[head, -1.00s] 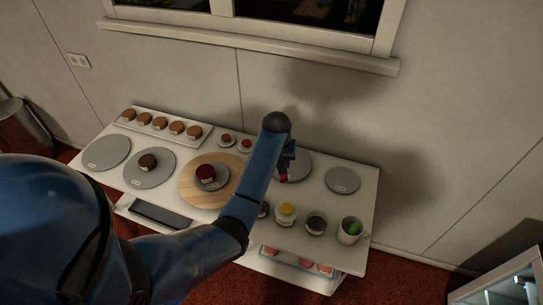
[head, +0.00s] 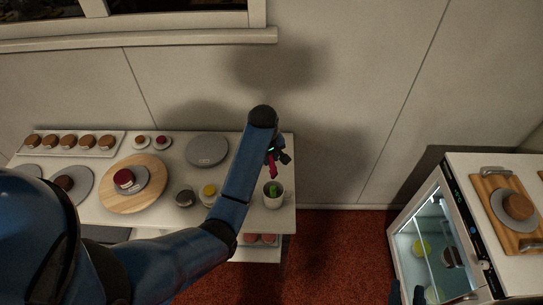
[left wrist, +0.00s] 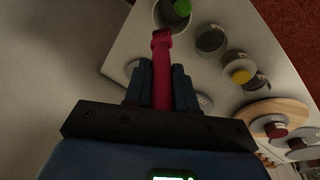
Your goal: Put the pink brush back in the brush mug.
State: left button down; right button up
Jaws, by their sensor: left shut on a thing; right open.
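My left gripper (head: 277,155) is shut on the pink brush (head: 272,165) and holds it above the right end of the table. In the left wrist view the pink brush (left wrist: 161,70) points away from the fingers (left wrist: 161,85), toward the mug. The brush mug (head: 274,201) is white, stands upright at the table's right end and has a green-topped brush in it. It also shows at the top of the left wrist view (left wrist: 163,24). The pink brush is outside the mug, its end near the rim. My right gripper (head: 408,295) is open at the bottom edge, only partly in view.
Cups with yellow (head: 208,194) and dark contents stand left of the mug; my left arm hides part of that row. A grey turntable (head: 207,151) is behind. A wooden board (head: 112,202) bears a turntable and cake. A glass-fronted cabinet (head: 440,250) stands at right, across open floor.

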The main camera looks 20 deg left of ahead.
aim_at(270, 164)
pick_arm(q)
jog(key=shift+a+f, duration=0.45)
jog(key=shift+f, duration=0.3)
jog(key=shift+d+f, duration=0.3)
jog(key=shift+f, duration=0.25)
jog(key=shift+d+f, duration=0.15)
jog(key=shift+f, duration=0.4)
jog(key=s+b+x, duration=0.1)
jog(key=b+x, duration=0.2)
jog(key=x, duration=0.5)
jog(key=shift+s+a+f, duration=0.2)
jog(key=shift+s, duration=0.1)
pick_arm(e)
jog(key=shift+a+f, duration=0.15)
jog(key=shift+f, duration=1.6)
pick_arm(q)
jog(key=shift+f+b, duration=0.25)
jog(key=shift+b, duration=0.2)
pick_arm(e)
jog(key=shift+f, duration=0.2)
